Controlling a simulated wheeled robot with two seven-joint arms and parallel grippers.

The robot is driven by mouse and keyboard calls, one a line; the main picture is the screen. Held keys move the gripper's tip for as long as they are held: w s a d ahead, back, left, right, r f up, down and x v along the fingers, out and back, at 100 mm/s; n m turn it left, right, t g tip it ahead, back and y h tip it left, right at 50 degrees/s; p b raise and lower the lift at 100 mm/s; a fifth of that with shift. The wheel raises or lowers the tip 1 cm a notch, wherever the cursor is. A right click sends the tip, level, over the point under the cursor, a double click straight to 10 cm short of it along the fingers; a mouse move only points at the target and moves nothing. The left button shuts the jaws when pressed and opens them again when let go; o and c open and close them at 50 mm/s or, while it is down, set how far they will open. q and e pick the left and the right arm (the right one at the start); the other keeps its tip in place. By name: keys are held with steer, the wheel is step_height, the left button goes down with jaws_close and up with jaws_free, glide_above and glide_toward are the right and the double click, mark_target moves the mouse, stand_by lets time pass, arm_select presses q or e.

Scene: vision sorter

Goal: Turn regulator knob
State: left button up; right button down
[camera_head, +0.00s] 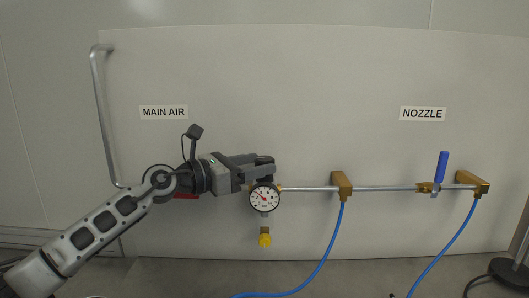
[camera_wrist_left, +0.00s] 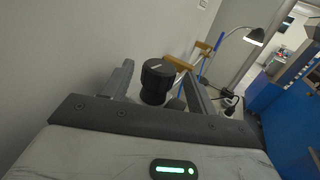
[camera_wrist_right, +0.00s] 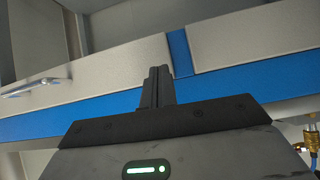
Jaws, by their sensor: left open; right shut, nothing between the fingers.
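The regulator knob (camera_wrist_left: 157,82) is a black ribbed cylinder with a pale line on its top. In the left wrist view it stands between the two fingers of my left gripper (camera_wrist_left: 160,78), with a visible gap on the left side. My left gripper (camera_head: 264,169) is open at the regulator, just above the round white pressure gauge (camera_head: 264,198) with a red needle. In the head view the gripper mostly hides the knob. My right gripper (camera_wrist_right: 158,86) is shut and empty, and it shows only in the right wrist view.
A metal pipe (camera_head: 305,189) runs right from the regulator to brass fittings (camera_head: 341,185) with blue hoses. A valve with a blue handle (camera_head: 442,167) stands under the NOZZLE label (camera_head: 422,114). Drawers with a blue band (camera_wrist_right: 100,114) and a bar handle face my right gripper.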

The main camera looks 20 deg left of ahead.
arm_select(q)
steer(key=shift+x, duration=1.35)
arm_select(e)
steer(key=shift+w+d+r, duration=0.1)
steer(key=shift+d+r, duration=0.05)
steer(key=shift+d, duration=0.05)
